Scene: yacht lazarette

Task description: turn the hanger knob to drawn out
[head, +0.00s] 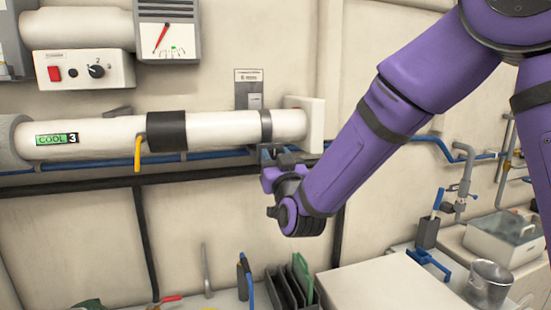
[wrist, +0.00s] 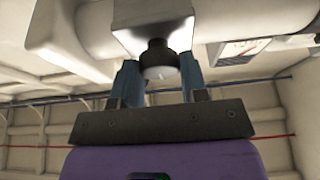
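The hanger knob (wrist: 158,62) is a short dark cylinder with a grey end face in the wrist view. It sticks out below a bright metal bracket (wrist: 155,25) on a white pipe. My gripper (wrist: 160,75) comes up from below with one blue-grey finger on each side of the knob, both seeming to touch it. In the head view my gripper (head: 268,155) is just under the metal band (head: 266,126) near the pipe's right end. The knob is hidden there by my gripper and wrist.
The white pipe (head: 220,128) has a dark sleeve (head: 166,131), a yellow lever (head: 138,152) and a green "COOL 3" label (head: 57,139). A blue line runs behind it. A switch box (head: 84,70) and gauge (head: 167,30) are above left. Below are a dark rack (head: 285,288) and a white surface (head: 385,287).

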